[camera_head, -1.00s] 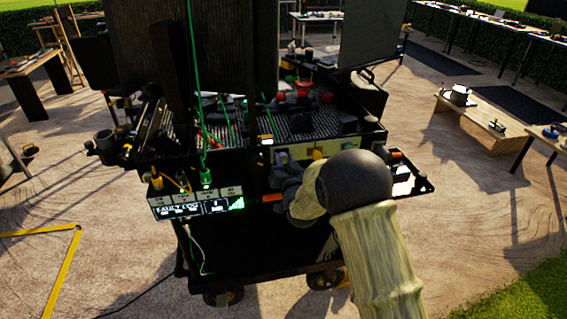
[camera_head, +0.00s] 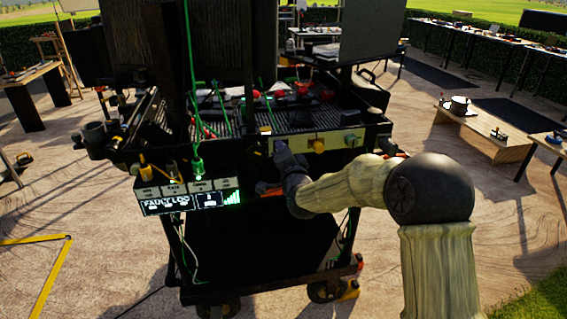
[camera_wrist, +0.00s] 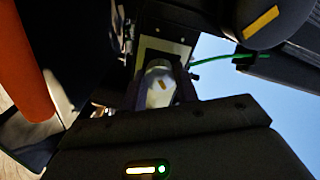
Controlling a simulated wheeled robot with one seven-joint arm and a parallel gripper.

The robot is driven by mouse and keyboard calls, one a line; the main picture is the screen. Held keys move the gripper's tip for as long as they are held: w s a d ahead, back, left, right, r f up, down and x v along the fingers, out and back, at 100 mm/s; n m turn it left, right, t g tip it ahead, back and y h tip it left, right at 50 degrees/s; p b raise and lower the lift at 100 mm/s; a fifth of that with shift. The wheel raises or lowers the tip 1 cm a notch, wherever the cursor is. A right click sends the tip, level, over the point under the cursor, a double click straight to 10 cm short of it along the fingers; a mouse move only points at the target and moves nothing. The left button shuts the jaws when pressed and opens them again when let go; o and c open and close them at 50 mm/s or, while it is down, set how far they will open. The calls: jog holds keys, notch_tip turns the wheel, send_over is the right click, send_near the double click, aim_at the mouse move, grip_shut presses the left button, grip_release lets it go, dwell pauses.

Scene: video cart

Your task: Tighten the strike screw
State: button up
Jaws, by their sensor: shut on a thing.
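In the head view the black video cart (camera_head: 240,262) stands in front of me. My gripper (camera_head: 283,147) is at the left part of the pale control strip (camera_head: 334,142) on its front edge. The wrist view shows my gripper (camera_wrist: 160,98) shut around a pale, rounded knob-like piece (camera_wrist: 158,86) with a small yellow mark. I cannot tell whether this piece is the strike screw. A yellow knob (camera_head: 318,145) sits on the strip to the right of my gripper. My gripper hides the strip's left part in the head view.
A lit display reading "FAULT LOG" (camera_head: 165,204) is left of my gripper. A green cable (camera_head: 193,90) hangs above it. An orange bar (camera_wrist: 32,75) is close by in the wrist view. Open paving (camera_head: 500,235) lies to the right.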

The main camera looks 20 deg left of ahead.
jog(key=shift+f+m+b, duration=0.2)
jog(key=shift+m+b, duration=2.5)
jog(key=shift+m, duration=0.3)
jog(key=shift+f+m+b, duration=0.2)
jog(key=shift+m+b, duration=2.45)
jog(key=shift+m, duration=0.35)
jog(key=o, duration=1)
jog(key=shift+r, duration=0.15)
jog(key=shift+s+r, duration=0.1)
